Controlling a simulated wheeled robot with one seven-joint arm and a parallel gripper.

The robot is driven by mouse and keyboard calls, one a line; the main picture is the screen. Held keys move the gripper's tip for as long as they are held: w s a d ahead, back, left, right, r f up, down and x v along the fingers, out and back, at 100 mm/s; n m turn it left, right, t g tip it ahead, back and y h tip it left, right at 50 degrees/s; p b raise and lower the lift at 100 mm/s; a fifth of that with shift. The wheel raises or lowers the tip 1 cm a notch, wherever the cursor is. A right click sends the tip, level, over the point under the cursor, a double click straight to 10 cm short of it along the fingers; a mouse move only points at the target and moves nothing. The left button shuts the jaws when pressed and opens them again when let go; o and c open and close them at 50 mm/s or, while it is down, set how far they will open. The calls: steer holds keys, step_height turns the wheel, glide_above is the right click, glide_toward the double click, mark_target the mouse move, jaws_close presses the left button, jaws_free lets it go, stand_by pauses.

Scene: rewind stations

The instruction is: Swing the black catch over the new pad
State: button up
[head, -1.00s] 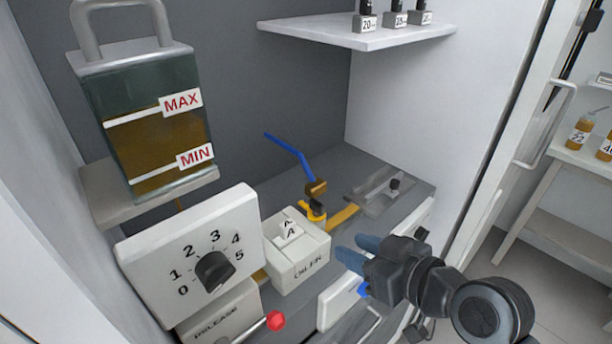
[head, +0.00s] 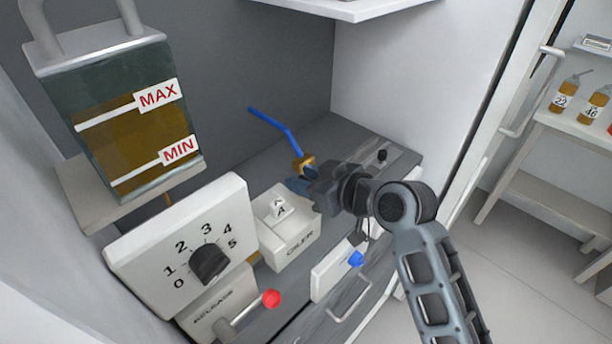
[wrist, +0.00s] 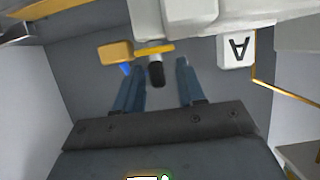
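In the wrist view a short black piece (wrist: 156,74), which looks like the black catch, hangs below a yellow strip (wrist: 154,49). My gripper (wrist: 161,70) is open, with one blue finger on each side of this piece and a gap showing on both sides. In the head view my gripper (head: 293,180) is beside the brass block (head: 304,165) at the foot of the blue rod, behind the white OILER box (head: 290,232). My gripper hides the catch there. I cannot make out the new pad in either view.
A dial panel (head: 215,225), a red-knobbed lever (head: 271,298) and an oil tank (head: 125,120) stand at the left. The blue rod (head: 270,125) rises behind my gripper. A black knob (head: 382,156) sits on the deck at the right. A white shelf (head: 350,8) hangs above.

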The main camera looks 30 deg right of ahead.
steer(key=shift+c, duration=0.2)
jaws_close()
